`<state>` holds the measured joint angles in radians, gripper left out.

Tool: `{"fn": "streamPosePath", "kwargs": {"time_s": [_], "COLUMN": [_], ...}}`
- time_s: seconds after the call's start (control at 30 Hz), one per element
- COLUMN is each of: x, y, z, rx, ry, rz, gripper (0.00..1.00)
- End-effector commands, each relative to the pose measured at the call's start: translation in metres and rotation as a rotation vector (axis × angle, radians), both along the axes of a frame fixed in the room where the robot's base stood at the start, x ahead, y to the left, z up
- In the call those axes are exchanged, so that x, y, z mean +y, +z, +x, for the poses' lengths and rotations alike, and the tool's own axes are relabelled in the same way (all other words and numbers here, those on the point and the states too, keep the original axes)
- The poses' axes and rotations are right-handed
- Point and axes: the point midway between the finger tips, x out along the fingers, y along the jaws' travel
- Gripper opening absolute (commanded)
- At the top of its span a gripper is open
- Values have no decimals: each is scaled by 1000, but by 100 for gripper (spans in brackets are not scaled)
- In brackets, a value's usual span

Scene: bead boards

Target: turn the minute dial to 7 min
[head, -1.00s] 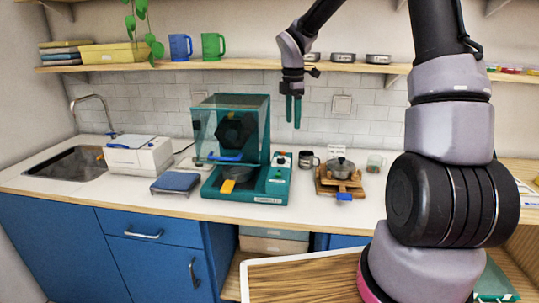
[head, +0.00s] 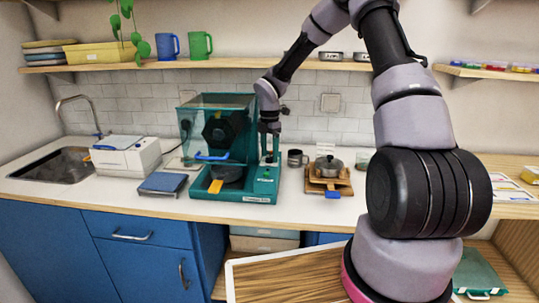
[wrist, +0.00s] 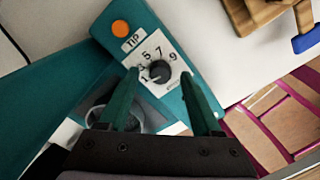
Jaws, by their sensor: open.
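The minute dial (wrist: 159,73) is a small black knob on a white plate marked 1, 3, 5, 7 and 9, on the teal machine (head: 232,196). Its pointer is too small to read. My gripper (wrist: 160,76) is open and points down at the panel, with one teal finger on each side of the knob in the wrist view. I cannot tell whether the fingertips are level with the knob or above it, and I see no clear contact. In the head view my gripper (head: 269,158) is over the machine's right-hand panel and hides the dial.
An orange button (wrist: 120,28) with a TIP label is beside the dial. The machine's clear hood (head: 205,115) stands raised left of my gripper. A dark mug (head: 296,158) and a pot (head: 329,166) on a wooden stand are to the right. A blue-grey pad (head: 163,184) lies left.

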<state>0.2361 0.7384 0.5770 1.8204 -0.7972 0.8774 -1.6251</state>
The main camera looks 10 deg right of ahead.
Motion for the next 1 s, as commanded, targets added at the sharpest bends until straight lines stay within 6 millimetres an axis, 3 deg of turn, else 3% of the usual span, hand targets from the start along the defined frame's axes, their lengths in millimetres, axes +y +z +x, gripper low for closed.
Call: {"fn": "streamPosePath", "kwargs": {"time_s": [0.37,0.53,0.57,1.0], "x": [0,0,0,0], "y": [-7,-7,-7,-6], "z": [0,0,0,0], "rx": [0,0,0,-1], "ry": [0,0,0,-77], "rz": [0,0,0,0], "gripper": [66,5,0,0]}}
